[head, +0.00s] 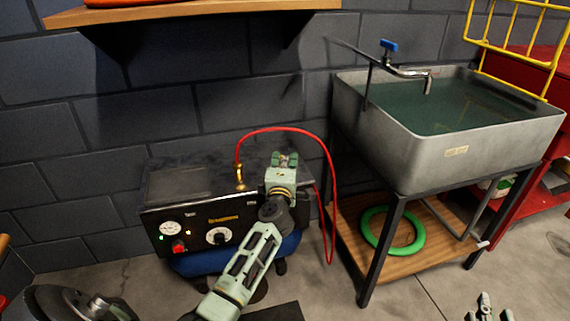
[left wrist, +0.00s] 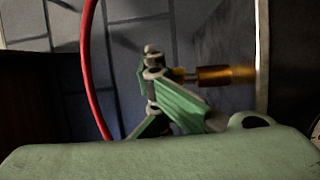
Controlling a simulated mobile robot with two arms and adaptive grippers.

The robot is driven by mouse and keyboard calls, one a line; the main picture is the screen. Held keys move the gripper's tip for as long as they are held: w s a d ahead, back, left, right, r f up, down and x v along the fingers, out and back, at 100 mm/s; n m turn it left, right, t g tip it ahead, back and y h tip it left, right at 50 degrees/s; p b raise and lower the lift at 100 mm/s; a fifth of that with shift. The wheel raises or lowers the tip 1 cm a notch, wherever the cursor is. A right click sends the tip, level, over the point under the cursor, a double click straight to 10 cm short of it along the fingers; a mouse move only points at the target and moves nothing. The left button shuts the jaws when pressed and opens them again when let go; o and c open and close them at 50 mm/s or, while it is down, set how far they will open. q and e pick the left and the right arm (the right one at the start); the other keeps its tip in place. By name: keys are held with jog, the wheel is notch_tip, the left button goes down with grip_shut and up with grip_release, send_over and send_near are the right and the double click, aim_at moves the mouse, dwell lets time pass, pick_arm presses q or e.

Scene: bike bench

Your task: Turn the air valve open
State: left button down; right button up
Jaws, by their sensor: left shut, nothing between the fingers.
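The compressor (head: 190,205) stands against the wall, with a gauge, a red knob and a dial (head: 218,236) on its dark front panel. A small brass valve fitting (head: 240,178) rises from its top, with a red hose (head: 285,130) looping from it. My left gripper (head: 285,160) is above the compressor top, right of the brass fitting. In the left wrist view its fingers (left wrist: 153,62) are shut and empty, beside a brass cylinder (left wrist: 222,76); I cannot tell whether they touch. The valve's handle position is not clear. My right gripper (head: 488,306) is partly in view at the bottom right.
The hose also shows in the left wrist view (left wrist: 88,80), near my left fingers. A sink (head: 390,140) full of water stands to the right, with a green ring (head: 368,228) on its lower shelf. A wooden shelf (head: 190,10) hangs above. The floor in front is partly clear.

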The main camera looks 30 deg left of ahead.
pick_arm(q)
jog(key=shift+s+d+f, duration=0.15)
jog(key=shift+f, duration=0.45)
jog(key=shift+s+d+f, duration=0.1)
jog(key=shift+f, duration=0.45)
jog(key=shift+w+f, duration=0.1)
jog(key=c, duration=2.5)
grip_release()
jog(key=shift+a+g, duration=0.1)
jog(key=shift+g, duration=0.2)
jog(key=o, duration=0.8)
jog(key=shift+a, duration=0.25)
jog(key=shift+c, duration=0.2)
jog(key=shift+w, duration=0.1)
jog(key=shift+d, duration=0.1)
jog(key=d+v, duration=0.1)
jog(key=v, duration=1.4)
jog(key=shift+d, duration=0.2)
